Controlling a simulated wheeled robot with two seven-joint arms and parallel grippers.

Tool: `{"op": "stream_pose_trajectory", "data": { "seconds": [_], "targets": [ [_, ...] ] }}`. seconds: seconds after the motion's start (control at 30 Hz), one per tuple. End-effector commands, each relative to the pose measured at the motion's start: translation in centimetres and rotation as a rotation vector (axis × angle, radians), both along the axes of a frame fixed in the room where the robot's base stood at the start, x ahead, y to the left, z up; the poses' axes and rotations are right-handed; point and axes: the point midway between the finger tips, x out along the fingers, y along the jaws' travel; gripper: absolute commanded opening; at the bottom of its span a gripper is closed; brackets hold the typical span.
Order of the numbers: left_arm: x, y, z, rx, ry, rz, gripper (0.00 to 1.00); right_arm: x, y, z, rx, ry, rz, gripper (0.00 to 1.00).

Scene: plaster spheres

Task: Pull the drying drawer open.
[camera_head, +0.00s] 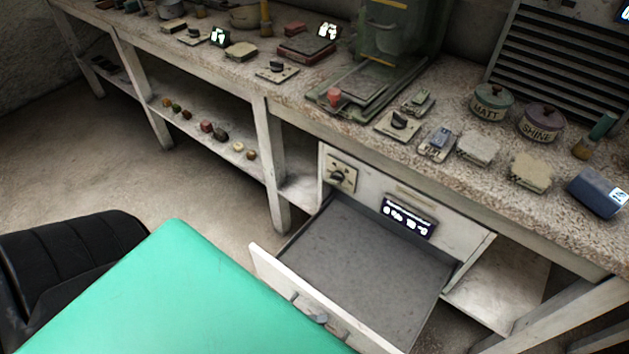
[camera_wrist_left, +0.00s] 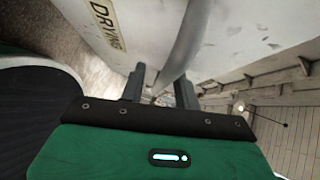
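The drying drawer (camera_head: 365,265) is pulled well out from under the bench in the head view; its grey inside is empty. Its white front bears a metal handle (camera_head: 309,306). In the left wrist view the label DRYING (camera_wrist_left: 107,22) shows beside the curved grey handle bar (camera_wrist_left: 190,38). My left gripper (camera_wrist_left: 161,82) has its two dark fingers on either side of this bar, close together, and appears shut on it. In the head view my green arm covers the lower left and hides most of that gripper. My right gripper is out of view.
The stone-topped bench (camera_head: 460,190) holds MATT (camera_head: 492,103) and SHINE (camera_head: 541,124) pots, sponges and a blue roll (camera_head: 597,194). A knob plate (camera_head: 340,174) and a display (camera_head: 408,217) sit above the drawer. A black seat-like shape (camera_head: 75,265) is at left. Floor beyond is clear.

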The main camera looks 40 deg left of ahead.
Motion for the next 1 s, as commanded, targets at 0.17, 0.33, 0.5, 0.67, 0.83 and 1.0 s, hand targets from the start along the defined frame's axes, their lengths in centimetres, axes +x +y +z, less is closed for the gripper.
{"op": "stream_pose_trajectory", "data": {
  "seconds": [0.17,0.33,0.5,0.67,0.83,1.0],
  "targets": [
    [0.0,0.0,0.0,0.0,0.0,0.0,0.32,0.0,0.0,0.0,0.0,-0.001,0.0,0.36],
    [-0.6,0.7,0.1,0.001,0.002,0.0,0.32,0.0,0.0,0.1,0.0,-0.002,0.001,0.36],
    [-2.8,2.9,0.5,0.002,0.003,0.0,0.32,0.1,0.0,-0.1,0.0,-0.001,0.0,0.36],
    [-5.3,5.6,1.1,0.002,0.003,0.0,0.32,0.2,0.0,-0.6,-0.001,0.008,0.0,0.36],
    [-7.5,8.1,1.6,0.001,0.003,0.0,0.32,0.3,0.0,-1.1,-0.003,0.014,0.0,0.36],
    [-8.9,9.6,1.8,0.0,0.003,0.0,0.32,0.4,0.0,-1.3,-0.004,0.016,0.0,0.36]
  ]
}}
